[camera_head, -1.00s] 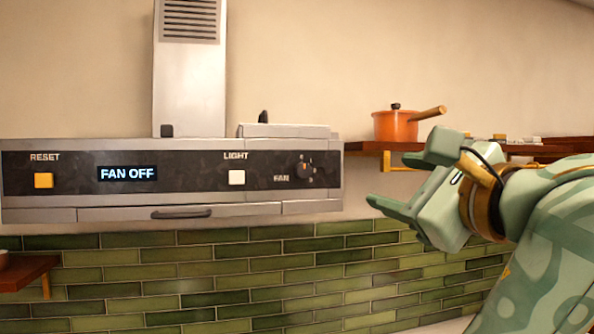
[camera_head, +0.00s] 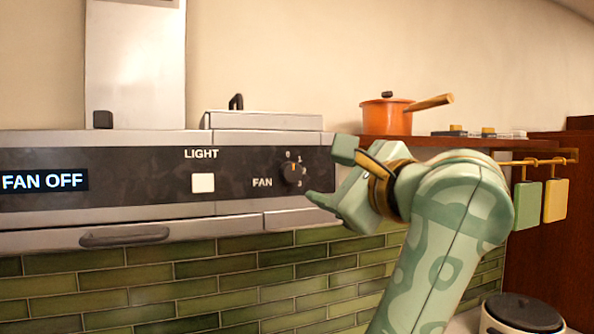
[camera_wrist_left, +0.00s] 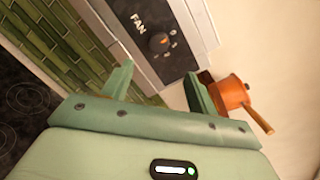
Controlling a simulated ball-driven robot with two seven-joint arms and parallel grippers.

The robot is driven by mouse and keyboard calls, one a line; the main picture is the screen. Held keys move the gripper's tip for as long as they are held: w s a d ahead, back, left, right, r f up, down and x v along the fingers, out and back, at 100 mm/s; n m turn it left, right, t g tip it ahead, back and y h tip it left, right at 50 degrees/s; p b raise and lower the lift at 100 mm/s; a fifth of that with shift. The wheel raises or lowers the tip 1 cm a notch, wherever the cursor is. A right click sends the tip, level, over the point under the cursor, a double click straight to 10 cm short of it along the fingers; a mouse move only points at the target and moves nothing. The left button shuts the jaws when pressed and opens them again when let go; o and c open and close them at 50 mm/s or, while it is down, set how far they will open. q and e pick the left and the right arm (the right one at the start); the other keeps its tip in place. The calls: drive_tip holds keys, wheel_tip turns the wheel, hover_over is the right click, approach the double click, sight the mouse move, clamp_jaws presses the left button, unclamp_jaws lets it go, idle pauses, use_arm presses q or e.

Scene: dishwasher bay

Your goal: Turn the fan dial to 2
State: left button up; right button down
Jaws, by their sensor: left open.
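The fan dial (camera_head: 292,173) is a dark round knob at the right end of the hood's black panel, beside the word FAN. Its orange mark points up toward 0. The display (camera_head: 43,181) reads FAN OFF. My left gripper (camera_head: 329,174) is open and empty, just right of the dial, with its fingers pointing left. In the left wrist view the dial (camera_wrist_left: 159,42) shows beyond and between the two open fingers (camera_wrist_left: 158,72), apart from them. My right gripper is not in view.
The white LIGHT button (camera_head: 203,183) is left of the dial. A hood handle (camera_head: 124,236) runs below. An orange pot (camera_head: 387,117) stands on the wooden shelf at right. A dark-lidded pot (camera_head: 520,314) sits lower right. Green and yellow boards (camera_head: 541,203) hang at right.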

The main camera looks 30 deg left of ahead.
sight(294, 173)
use_arm(q)
drive_tip(key=p+x, duration=0.2)
drive_tip(key=x, duration=0.8)
drive_tip(key=shift+w+a+p, duration=0.1)
drive_tip(key=shift+a+p, duration=0.15)
drive_tip(key=shift+p, duration=0.1)
drive_tip(key=shift+x, duration=0.9)
drive_tip(key=shift+d+f, duration=0.1)
drive_tip(key=c, duration=1)
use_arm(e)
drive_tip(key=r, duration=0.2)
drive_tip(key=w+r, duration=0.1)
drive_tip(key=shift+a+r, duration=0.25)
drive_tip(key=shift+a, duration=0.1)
